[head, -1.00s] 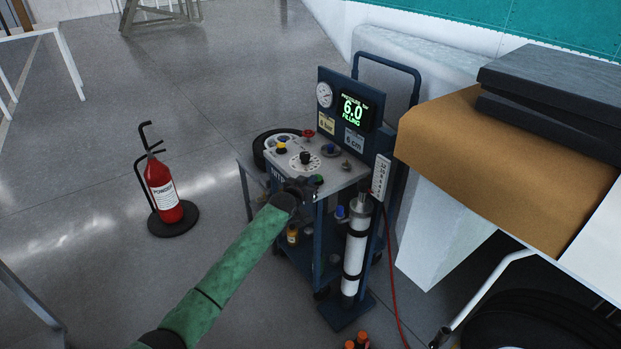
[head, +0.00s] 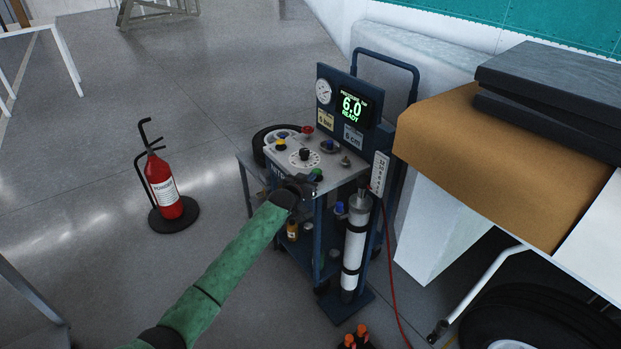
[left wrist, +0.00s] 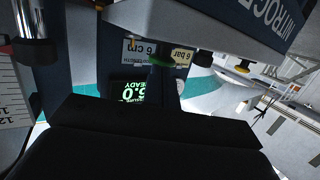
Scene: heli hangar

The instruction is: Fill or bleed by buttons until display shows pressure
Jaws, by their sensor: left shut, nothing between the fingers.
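The display also shows upside down in the left wrist view (left wrist: 128,92). My left gripper (head: 304,184) is shut beside the green button; contact cannot be told. My right gripper is not in view.
A white cylinder (head: 354,250) stands at the cart's front right, with a red hose (head: 391,270) hanging beside it. A red extinguisher (head: 163,185) stands on the floor left. A tan-covered surface (head: 500,165) juts in at right. Floor between extinguisher and cart is clear.

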